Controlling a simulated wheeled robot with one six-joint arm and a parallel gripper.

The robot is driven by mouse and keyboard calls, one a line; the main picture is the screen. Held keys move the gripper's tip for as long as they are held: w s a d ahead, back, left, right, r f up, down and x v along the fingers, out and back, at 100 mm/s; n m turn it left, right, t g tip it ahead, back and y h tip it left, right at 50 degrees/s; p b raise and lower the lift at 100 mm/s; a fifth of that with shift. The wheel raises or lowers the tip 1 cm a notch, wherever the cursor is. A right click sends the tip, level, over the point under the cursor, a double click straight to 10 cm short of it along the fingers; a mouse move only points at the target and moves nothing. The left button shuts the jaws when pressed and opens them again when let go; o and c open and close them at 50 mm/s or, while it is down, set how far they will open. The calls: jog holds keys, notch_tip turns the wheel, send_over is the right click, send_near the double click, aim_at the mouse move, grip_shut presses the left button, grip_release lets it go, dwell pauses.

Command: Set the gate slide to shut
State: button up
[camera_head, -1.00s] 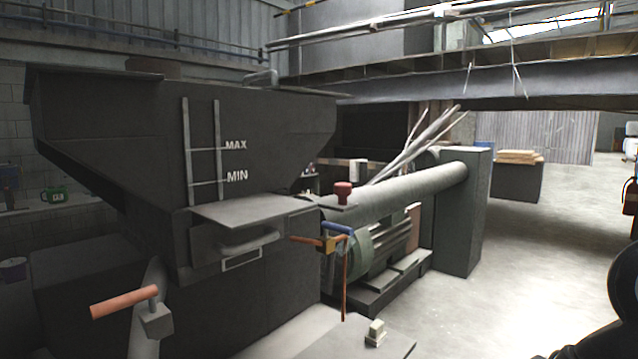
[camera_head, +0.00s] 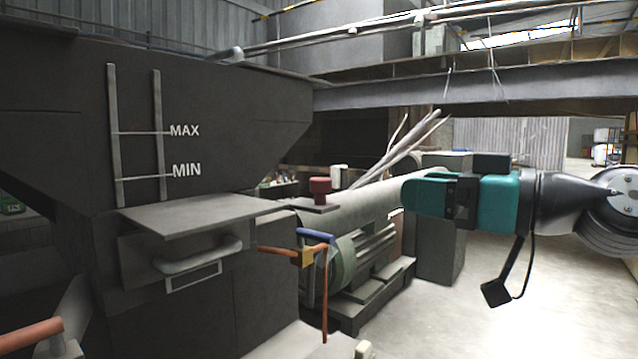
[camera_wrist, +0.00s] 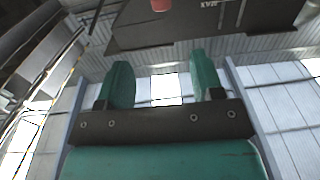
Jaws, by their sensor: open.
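The dark hopper (camera_head: 215,110) with MAX and MIN marks fills the left of the head view. A flat grey plate (camera_head: 205,213) juts out at its lower front, with a rounded grey handle (camera_head: 197,256) and a small frame below; this looks like the gate slide. I cannot tell how far it is pulled out. My teal gripper (camera_head: 420,193) is at the right, pointing left, well apart from the plate and handle. In the wrist view its two fingers (camera_wrist: 162,85) are spread with nothing between them.
A red knob (camera_head: 320,187) stands beside the plate, left of my gripper. An orange-handled lever (camera_head: 300,252) with a blue grip hangs below it. A grey tube (camera_head: 365,205) runs behind. Another orange handle (camera_head: 30,336) is at lower left. Open floor (camera_head: 500,310) lies at right.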

aim_at(326, 179)
jog(key=p+x, duration=0.7)
jog(key=x, duration=0.8)
jog(key=shift+a+r, duration=0.1)
jog(key=shift+a, duration=0.05)
jog(key=shift+w+a+p, duration=0.3)
jog(key=shift+a+p, duration=0.1)
